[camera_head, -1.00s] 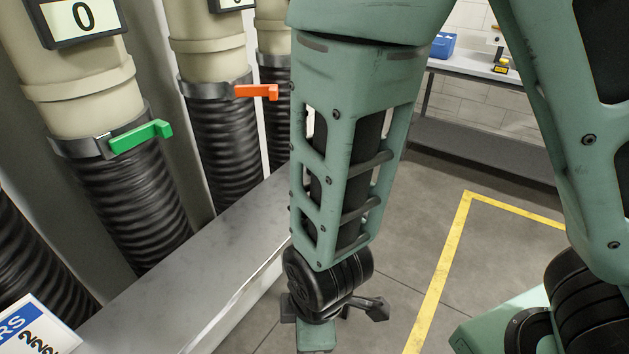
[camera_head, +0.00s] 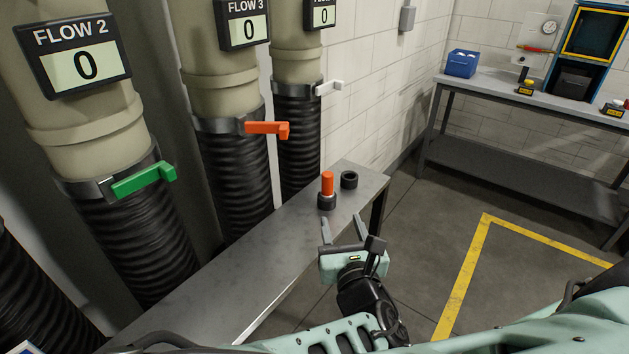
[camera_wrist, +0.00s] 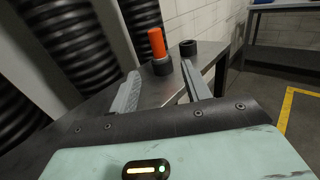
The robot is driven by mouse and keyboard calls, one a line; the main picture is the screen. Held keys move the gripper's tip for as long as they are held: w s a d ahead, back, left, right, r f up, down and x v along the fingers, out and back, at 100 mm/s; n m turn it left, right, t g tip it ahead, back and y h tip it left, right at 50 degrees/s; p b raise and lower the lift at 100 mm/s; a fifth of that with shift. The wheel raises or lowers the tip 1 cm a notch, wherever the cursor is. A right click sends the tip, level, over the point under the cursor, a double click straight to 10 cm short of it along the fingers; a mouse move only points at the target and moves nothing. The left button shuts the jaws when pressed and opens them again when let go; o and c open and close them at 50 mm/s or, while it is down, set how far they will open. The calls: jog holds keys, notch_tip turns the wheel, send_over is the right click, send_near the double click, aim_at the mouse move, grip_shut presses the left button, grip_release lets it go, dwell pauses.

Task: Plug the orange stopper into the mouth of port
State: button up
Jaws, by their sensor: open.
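The orange stopper (camera_head: 327,183) stands upright in a dark round base (camera_head: 327,201) on the grey bench. In the wrist view the stopper (camera_wrist: 156,43) rises from its dark base beyond my fingertips. A black ring-shaped port (camera_head: 349,180) lies just behind and right of it; its open mouth faces up. The port also shows in the wrist view (camera_wrist: 188,48). My gripper (camera_head: 343,229) is open and empty, in front of the stopper and apart from it. In the wrist view its two fingers (camera_wrist: 160,80) spread with the stopper ahead between them.
The narrow grey bench (camera_head: 270,255) runs along the left, its far end near the port. Pipes with black hoses and green (camera_head: 143,181), orange (camera_head: 267,129) and white (camera_head: 329,88) levers stand behind it. A worktable (camera_head: 520,110) with a blue box (camera_head: 462,63) stands far right.

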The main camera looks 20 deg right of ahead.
aim_at(329, 188)
jog(key=w, duration=0.2)
jog(key=w+p, duration=0.1)
jog(key=w, duration=0.2)
jog(key=w+d+p, duration=0.1)
jog(key=w, duration=0.1)
jog(key=shift+w+d, duration=0.1)
jog(key=shift+w, duration=0.2)
jog(key=w+p, duration=0.1)
jog(key=w, duration=0.1)
jog(key=w+p, duration=0.2)
jog(key=w, duration=0.1)
jog(key=shift+w+d+f, duration=0.1)
jog(key=shift+d+f, duration=0.05)
jog(key=shift+d, duration=0.05)
jog(key=shift+w+f, duration=0.15)
jog(key=shift+w, duration=0.4)
jog(key=c, duration=1)
